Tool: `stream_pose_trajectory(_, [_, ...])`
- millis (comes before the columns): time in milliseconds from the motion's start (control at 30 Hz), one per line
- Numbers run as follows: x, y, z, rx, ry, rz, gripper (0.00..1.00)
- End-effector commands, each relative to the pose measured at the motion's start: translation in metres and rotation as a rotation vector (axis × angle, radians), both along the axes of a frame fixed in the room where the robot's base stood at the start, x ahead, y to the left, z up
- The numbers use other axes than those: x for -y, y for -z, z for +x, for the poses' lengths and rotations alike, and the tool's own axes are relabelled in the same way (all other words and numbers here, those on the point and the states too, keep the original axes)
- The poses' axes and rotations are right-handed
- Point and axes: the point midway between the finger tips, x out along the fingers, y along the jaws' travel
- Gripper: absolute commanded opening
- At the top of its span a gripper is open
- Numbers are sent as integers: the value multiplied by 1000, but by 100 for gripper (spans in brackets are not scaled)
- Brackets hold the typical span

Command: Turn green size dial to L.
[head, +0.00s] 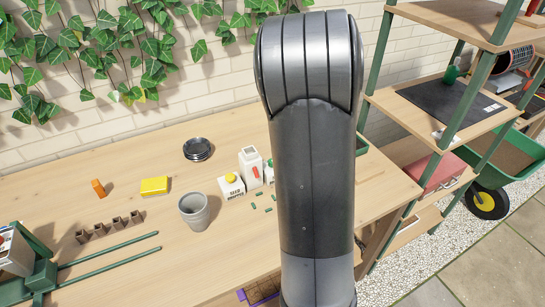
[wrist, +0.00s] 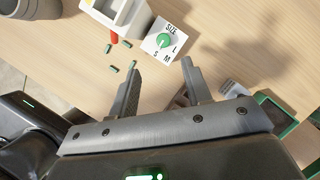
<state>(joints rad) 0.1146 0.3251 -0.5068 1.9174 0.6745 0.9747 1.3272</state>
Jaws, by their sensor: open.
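The green size dial (wrist: 163,41) sits on a white plate marked SIZE, S, M and L in the wrist view. Its pointer is too small to read. The plate adjoins a white container (wrist: 122,14) with a red part. My gripper (wrist: 161,68) is open and empty, its two fingers apart on either side of the dial's line and short of it, not touching it.
Small green pieces (wrist: 118,58) lie beside the container. The head view shows a white box with a yellow knob (head: 231,179), a white bottle (head: 250,160), a grey pot (head: 194,211), a yellow block (head: 155,186) and black saucers (head: 198,148). A green-edged tray (wrist: 275,115) is at right.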

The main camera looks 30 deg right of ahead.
Motion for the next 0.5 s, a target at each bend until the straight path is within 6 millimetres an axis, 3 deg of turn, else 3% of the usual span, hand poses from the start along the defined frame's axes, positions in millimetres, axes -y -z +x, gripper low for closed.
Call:
stream_pose_trajectory(267, [0,22,7,-15,37,10,45])
stream_pose_trajectory(500, [-12,65,19,-15,35,8,45])
